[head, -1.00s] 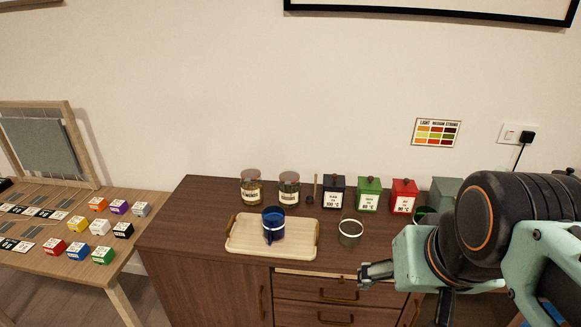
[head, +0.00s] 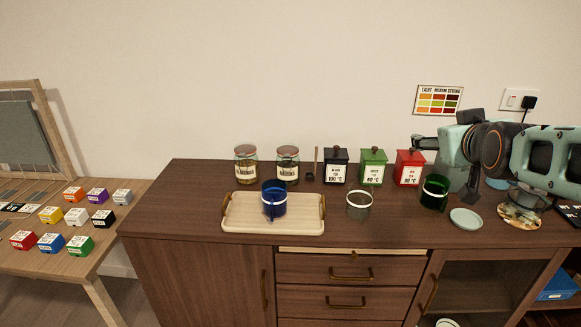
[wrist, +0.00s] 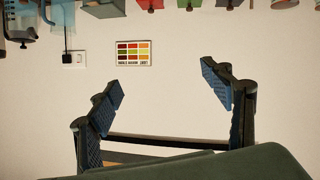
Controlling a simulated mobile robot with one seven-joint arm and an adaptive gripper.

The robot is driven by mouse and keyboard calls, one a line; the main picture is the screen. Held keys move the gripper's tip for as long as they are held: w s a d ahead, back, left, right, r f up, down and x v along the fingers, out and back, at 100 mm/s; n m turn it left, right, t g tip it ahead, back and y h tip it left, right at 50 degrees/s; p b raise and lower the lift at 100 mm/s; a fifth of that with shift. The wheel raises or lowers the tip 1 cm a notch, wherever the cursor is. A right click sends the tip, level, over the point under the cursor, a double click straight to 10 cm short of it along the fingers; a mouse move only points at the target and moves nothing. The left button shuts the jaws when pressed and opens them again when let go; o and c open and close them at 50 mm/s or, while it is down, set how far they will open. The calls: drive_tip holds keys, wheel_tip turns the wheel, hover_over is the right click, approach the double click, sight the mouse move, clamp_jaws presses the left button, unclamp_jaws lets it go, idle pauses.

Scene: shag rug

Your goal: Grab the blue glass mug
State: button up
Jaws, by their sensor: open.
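The blue glass mug (head: 273,201) stands upright on a pale tray (head: 240,227) with brass handles, on the brown cabinet (head: 190,210). A white band runs around the mug. My gripper (head: 420,142) is in the air at the right, above the tins and well to the right of the mug. In the wrist view my gripper (wrist: 165,92) has its two fingers wide apart with nothing between them. The mug is not seen in the wrist view.
A clear glass (head: 359,206) and a green glass (head: 434,192) stand right of the tray. Behind are jars (head: 246,166) and black, green (head: 373,168) and red tins. A small plate (head: 466,219) lies at right. A lower table (head: 90,262) with coloured cubes is at left.

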drive_tip(key=w+d+r+n+t+h+b, duration=0.1)
drive_tip(key=w+d+n+t+h+b, duration=0.15)
drive_tip(key=w+d+t+b, duration=0.3)
drive_tip(key=g+y+b, duration=0.3)
drive_tip(key=y+b, duration=0.8)
drive_tip(key=b, duration=0.2)
approach(278, 203)
drive_tip(key=shift+w+n+t, duration=0.25)
drive_tip(key=shift+w+n, duration=0.2)
drive_tip(key=shift+w, duration=0.65)
drive_tip(key=shift+y, duration=0.35)
drive_tip(key=x, duration=0.4)
drive_tip(key=shift+a+f, duration=0.15)
drive_tip(key=shift+a, duration=0.1)
drive_tip(key=x, duration=0.3)
drive_tip(key=b+x, duration=0.1)
drive_tip(key=x, duration=0.1)
drive_tip(key=shift+f, duration=0.25)
drive_tip(key=shift+w+a+r, duration=0.1)
drive_tip(key=shift+w+a, duration=0.2)
drive_tip(key=shift+w, duration=0.35)
